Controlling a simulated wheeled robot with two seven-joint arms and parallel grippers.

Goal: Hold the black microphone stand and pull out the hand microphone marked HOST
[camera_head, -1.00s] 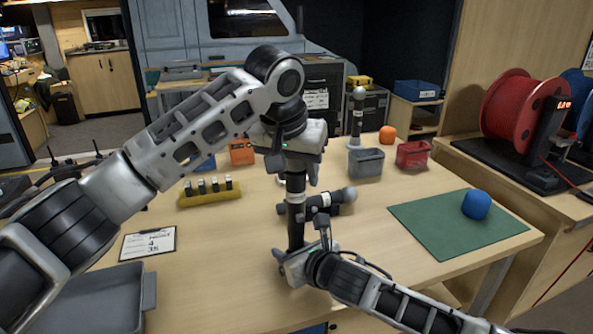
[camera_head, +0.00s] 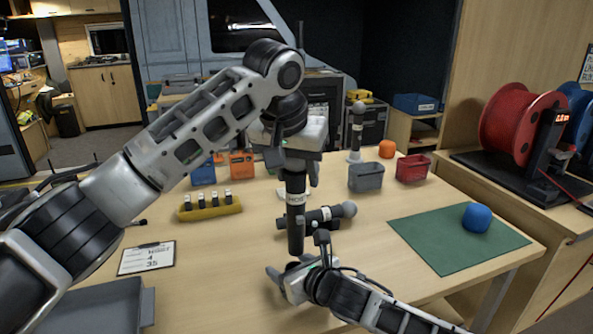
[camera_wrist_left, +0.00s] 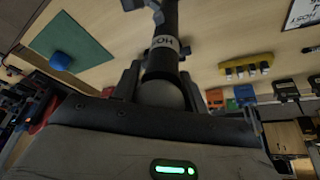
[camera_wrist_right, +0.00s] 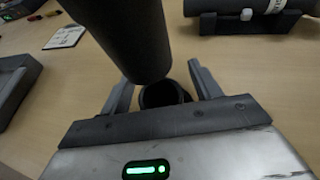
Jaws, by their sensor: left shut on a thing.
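The black hand microphone marked HOST (camera_head: 296,222) is upright, its label also showing in the left wrist view (camera_wrist_left: 165,45). My left gripper (camera_head: 293,160) is shut on its rounded head (camera_wrist_left: 163,92) from above. The microphone's lower end (camera_wrist_right: 128,45) shows large in the right wrist view, clear of the round dark mouth of the black stand (camera_wrist_right: 163,96). In the head view my right gripper (camera_head: 298,264) is just below the microphone and hides most of the stand.
Another black microphone (camera_head: 330,214) lies in a cradle close behind. A yellow holder (camera_head: 208,208), a clipboard (camera_head: 147,257) and a grey tray (camera_head: 90,305) are at left. Grey (camera_head: 366,177) and red bins (camera_head: 411,168) stand behind.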

